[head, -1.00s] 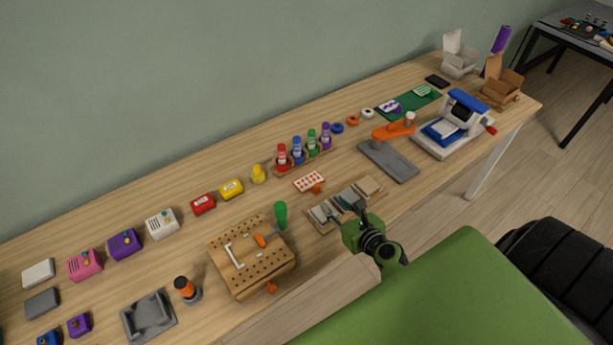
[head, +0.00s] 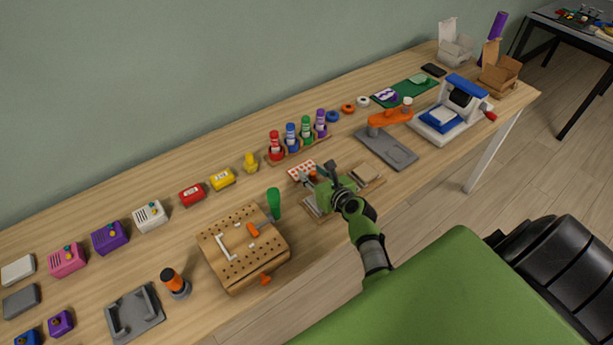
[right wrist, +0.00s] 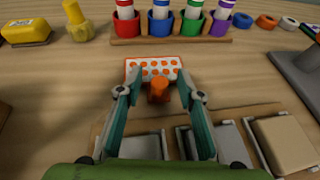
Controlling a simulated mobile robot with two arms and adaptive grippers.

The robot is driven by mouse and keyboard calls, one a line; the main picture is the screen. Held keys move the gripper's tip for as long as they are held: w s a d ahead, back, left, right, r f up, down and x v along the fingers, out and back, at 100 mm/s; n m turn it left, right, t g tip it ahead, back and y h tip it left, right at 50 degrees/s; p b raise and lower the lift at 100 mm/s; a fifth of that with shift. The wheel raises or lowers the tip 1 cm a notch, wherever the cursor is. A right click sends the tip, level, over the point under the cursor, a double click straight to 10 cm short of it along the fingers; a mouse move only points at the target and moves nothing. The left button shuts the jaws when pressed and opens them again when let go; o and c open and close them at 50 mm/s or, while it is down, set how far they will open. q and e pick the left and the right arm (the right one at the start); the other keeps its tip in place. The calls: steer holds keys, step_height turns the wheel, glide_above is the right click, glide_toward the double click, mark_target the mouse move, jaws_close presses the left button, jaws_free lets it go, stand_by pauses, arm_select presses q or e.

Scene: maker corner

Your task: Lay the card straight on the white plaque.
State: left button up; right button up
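A white card with orange dots (head: 301,170) lies on the table behind the wooden tray; it also shows in the right wrist view (right wrist: 140,66). An orange knob (right wrist: 158,90) stands at its near edge. My right gripper (head: 318,176) is open, its two fingers apart on either side of the knob in the right wrist view (right wrist: 158,84). I see no contact. A plain off-white block (head: 18,270) lies at the far left; I cannot tell whether it is the white plaque. My left gripper is out of view.
The wooden tray (head: 345,203) with several flat plates lies under my right gripper. A rack (head: 297,151) of coloured bottles stands behind the card. A pegboard (head: 243,262) with a green-handled tool is to the left. An orange-armed stand (head: 395,150) is to the right.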

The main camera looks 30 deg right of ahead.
steer(key=shift+r, duration=0.1)
jaws_close()
